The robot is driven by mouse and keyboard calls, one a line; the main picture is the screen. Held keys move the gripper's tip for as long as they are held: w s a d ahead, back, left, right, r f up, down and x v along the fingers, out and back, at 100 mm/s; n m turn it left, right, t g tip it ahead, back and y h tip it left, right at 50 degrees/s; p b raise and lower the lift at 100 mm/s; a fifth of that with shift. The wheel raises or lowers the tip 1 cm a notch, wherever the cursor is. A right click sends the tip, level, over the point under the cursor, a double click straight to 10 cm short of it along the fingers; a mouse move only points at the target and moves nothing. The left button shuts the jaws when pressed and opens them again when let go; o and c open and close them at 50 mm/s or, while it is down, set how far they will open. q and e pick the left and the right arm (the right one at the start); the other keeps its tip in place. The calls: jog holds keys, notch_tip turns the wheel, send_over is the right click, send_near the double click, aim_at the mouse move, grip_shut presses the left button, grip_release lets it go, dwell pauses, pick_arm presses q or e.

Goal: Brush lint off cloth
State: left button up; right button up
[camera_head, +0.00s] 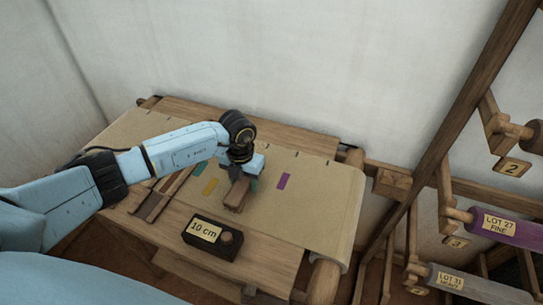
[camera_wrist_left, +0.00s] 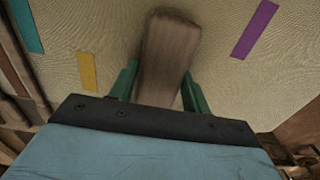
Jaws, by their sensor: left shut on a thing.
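My left gripper (camera_head: 243,180) is shut on a brown wooden brush (camera_head: 237,195), seen from above over the cloth. In the left wrist view the brush (camera_wrist_left: 168,58) sits between the green fingers of the gripper (camera_wrist_left: 160,88). Its bristles are hidden, and I cannot tell whether it touches the cloth. The tan cloth (camera_head: 325,200) is spread over the loom and hangs over a roller at the right. It carries a teal strip (camera_head: 200,168), a yellow strip (camera_head: 210,187) and a purple strip (camera_head: 284,181). No lint can be made out. My right gripper is not in view.
A dark block labelled "10 cm" (camera_head: 211,236) stands on the wooden front ledge. Wooden sticks (camera_head: 160,195) lie left of it. At the right, a rack holds a purple spool labelled "LOT 27 FINE" (camera_head: 495,224) and a grey spool (camera_head: 470,284). The cloth right of the purple strip is clear.

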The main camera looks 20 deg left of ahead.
pick_arm(q)
jog(key=a, duration=0.4)
jog(key=shift+s+b, duration=0.1)
jog(key=shift+b, duration=0.2)
jog(key=shift+a+r+p, duration=0.2)
jog(key=shift+p, duration=0.1)
jog(key=shift+r+p, duration=0.35)
jog(key=shift+r, duration=0.55)
jog(key=shift+r+p, duration=2.35)
jog(key=shift+r, duration=0.6)
